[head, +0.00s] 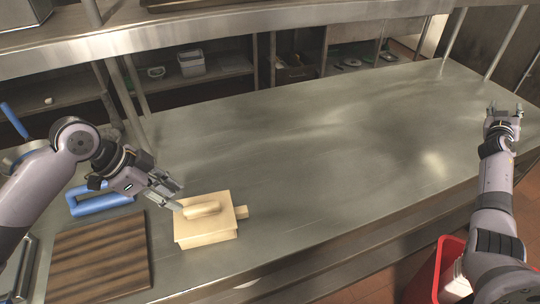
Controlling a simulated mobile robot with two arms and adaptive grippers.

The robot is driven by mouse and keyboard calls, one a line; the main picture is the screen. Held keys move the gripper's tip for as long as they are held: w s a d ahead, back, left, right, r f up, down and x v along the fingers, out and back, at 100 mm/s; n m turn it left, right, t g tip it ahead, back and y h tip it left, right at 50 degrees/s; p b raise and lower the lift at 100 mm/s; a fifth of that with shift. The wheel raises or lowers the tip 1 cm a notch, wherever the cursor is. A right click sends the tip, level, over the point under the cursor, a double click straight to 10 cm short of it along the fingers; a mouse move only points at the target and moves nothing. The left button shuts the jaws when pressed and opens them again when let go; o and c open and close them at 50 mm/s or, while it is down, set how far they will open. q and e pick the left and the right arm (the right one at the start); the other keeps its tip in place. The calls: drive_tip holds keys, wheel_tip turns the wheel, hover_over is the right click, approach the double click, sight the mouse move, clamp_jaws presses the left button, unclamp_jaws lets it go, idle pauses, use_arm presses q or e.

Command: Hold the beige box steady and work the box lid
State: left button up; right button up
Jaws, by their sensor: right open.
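The beige box (208,239) stands on the steel counter near its front edge. Its flat lid (222,224) lies on top, with a rounded handle (203,208) in the middle. A small beige tab (242,212) sticks out at the box's right side. My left gripper (178,197) is at the upper left of the box, with a fingertip close to the left end of the lid handle. I cannot tell whether it touches, or whether its fingers are closed on anything. My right gripper (504,108) is open and empty over the counter's far right end, well away from the box.
A dark striped wooden board (100,262) lies left of the box. A blue-handled item (102,202) sits behind the board. A red bin (447,262) stands on the floor at the right front. The middle of the steel counter (330,140) is clear. Shelves run along the back.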

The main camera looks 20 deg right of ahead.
drive_tip(key=w+a+r+n+t+y, duration=0.5)
drive_tip(key=w+a+r+n+t, duration=0.15)
drive_tip(key=w+a+n, duration=0.35)
drive_tip(key=w+a+r+n+t+y, duration=0.5)
drive_tip(key=w+a+r+n, duration=0.25)
drive_tip(key=a, duration=0.45)
drive_tip(key=w+a+r+n+g+y, duration=0.2)
drive_tip(key=a+n+y, duration=0.55)
drive_tip(key=a, duration=0.45)
drive_tip(key=w+a+r+n+g+y, duration=0.1)
drive_tip(key=w+a+r+n+y, duration=0.1)
drive_tip(key=a+n+y, duration=0.75)
drive_tip(key=n+g+h, duration=0.7)
drive_tip(key=n+g, duration=1.2)
drive_tip(key=n, duration=0.6)
hover_over(244, 209)
drive_tip(key=d, duration=0.7)
wheel_tip(244, 209, down, 18)
drive_tip(key=x, duration=1.7)
drive_tip(key=shift+w+d+f, duration=0.1)
drive_tip(key=shift+w+f, duration=0.15)
drive_tip(key=shift+f, duration=0.1)
